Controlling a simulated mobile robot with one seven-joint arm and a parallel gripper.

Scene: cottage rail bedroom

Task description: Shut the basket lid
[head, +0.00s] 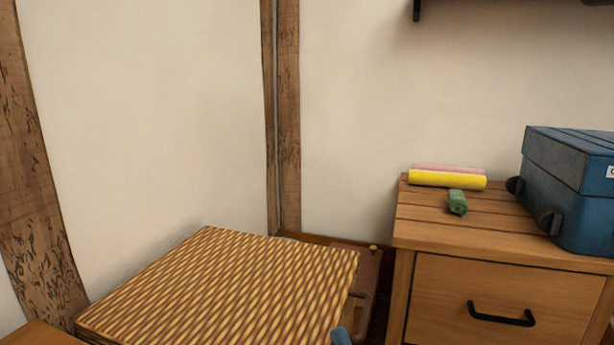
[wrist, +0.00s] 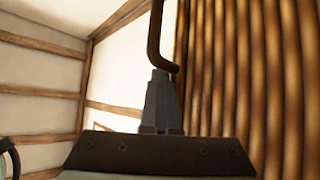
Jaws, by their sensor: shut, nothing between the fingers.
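The basket lid (head: 225,285) is a woven tan and brown panel at the lower left of the head view. It looks roughly level, but its front part runs out of frame and I cannot tell whether it rests on the basket body. A dark bent handle (head: 356,294) shows at its right edge. My gripper (wrist: 160,75) is shut and empty, with its tips close to a dark bent rod (wrist: 155,38), which looks like this handle. I cannot tell whether they touch. The ribbed woven surface (wrist: 240,75) fills the right of the wrist view. A blue-grey piece, likely mine, shows at the lid's front right.
A wooden nightstand (head: 455,300) with a black drawer pull stands right of the basket. A blue case (head: 560,185), a yellow roll (head: 447,179) and a small green item (head: 457,202) sit on it. Walls with timber posts (head: 288,120) close off the back and left.

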